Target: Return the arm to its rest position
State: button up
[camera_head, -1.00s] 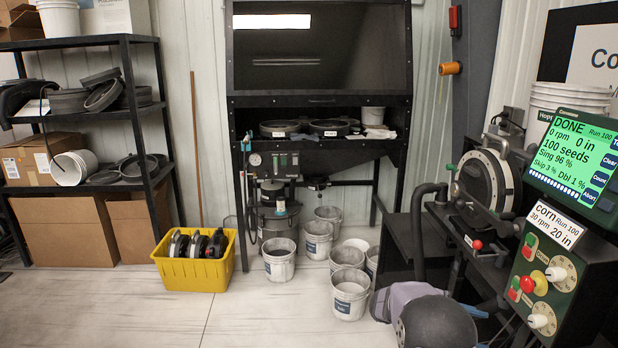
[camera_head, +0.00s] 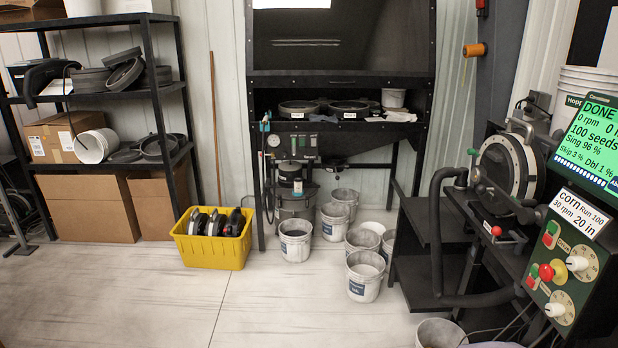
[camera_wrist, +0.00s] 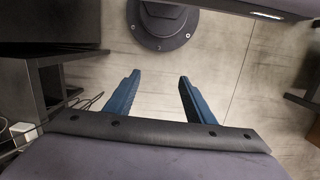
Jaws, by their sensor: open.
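My gripper (camera_wrist: 155,92) shows in the wrist view, with two blue fingers spread apart and nothing between them. Beyond the fingers are the bare pale floor and a dark round base (camera_wrist: 163,22), which appears to be my own. The seed meter stand (camera_head: 505,180) is at the right of the head view. Its screen (camera_head: 590,140) reads DONE, 0 rpm, 100 seeds, and its green control panel (camera_head: 570,260) is below.
A yellow crate (camera_head: 210,252) holding dark discs stands on the floor. Several white buckets (camera_head: 366,285) stand before the black bench (camera_head: 340,82). A shelf rack (camera_head: 160,90) is at the left. Dark furniture (camera_wrist: 50,70) stands at the wrist view's left.

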notch_tip(320, 180, up, 15)
jog(key=w+t+p, duration=0.1)
jog(key=w+p, duration=0.1)
jog(key=p, duration=1)
jog(key=shift+w+a+r, duration=0.15)
jog(key=shift+a, duration=0.15)
